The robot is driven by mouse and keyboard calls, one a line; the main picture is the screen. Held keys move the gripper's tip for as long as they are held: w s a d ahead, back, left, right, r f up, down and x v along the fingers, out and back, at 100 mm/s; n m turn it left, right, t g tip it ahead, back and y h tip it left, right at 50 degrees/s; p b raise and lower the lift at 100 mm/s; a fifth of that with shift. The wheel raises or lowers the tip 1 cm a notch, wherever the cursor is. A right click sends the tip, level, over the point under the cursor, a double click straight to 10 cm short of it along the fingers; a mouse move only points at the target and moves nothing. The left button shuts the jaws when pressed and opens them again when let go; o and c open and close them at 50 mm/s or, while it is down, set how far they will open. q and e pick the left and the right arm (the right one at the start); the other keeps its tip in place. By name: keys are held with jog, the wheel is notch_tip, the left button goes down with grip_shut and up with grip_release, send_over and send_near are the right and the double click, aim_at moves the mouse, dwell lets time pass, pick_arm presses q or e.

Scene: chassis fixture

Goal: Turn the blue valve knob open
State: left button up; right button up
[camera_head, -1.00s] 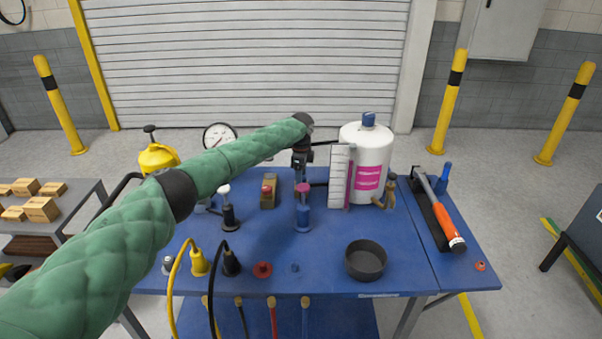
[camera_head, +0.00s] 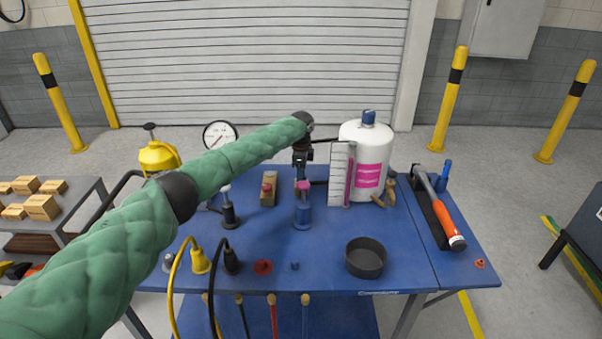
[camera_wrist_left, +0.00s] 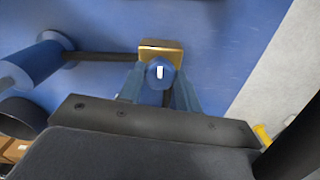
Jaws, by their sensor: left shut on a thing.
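The blue valve knob (camera_wrist_left: 159,73), with a white mark on its top, shows in the left wrist view in front of a brass-coloured block (camera_wrist_left: 161,50). My left gripper (camera_wrist_left: 157,90) is shut on the knob, with one finger on each side of it. In the head view my left gripper (camera_head: 301,168) points down over the rear middle of the blue table. The knob is mostly hidden there behind the gripper. My right gripper is in neither view.
A blue post with a magenta cap (camera_head: 303,207) stands just in front of the gripper. A white tank (camera_head: 350,136) and a white scale panel (camera_head: 339,172) stand to the right. A gauge (camera_head: 219,136) is at left.

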pick_arm(q)
jog(key=n, duration=0.3)
jog(key=n+p, duration=0.1)
jog(key=n, duration=0.2)
jog(key=shift+r, duration=0.1)
jog(key=shift+d+n+p, duration=0.1)
jog(key=shift+n+p, duration=0.3)
jog(key=shift+n, duration=0.5)
jog(key=shift+n+p, duration=0.3)
jog(key=shift+n, duration=0.6)
jog(key=n+p, duration=0.1)
jog(key=n, duration=0.2)
jog(key=shift+r+n, duration=0.1)
jog(key=shift+n, duration=0.2)
jog(key=n+p, duration=0.1)
jog(key=n, duration=0.2)
jog(key=shift+p, duration=0.4)
jog(key=shift+n, duration=0.5)
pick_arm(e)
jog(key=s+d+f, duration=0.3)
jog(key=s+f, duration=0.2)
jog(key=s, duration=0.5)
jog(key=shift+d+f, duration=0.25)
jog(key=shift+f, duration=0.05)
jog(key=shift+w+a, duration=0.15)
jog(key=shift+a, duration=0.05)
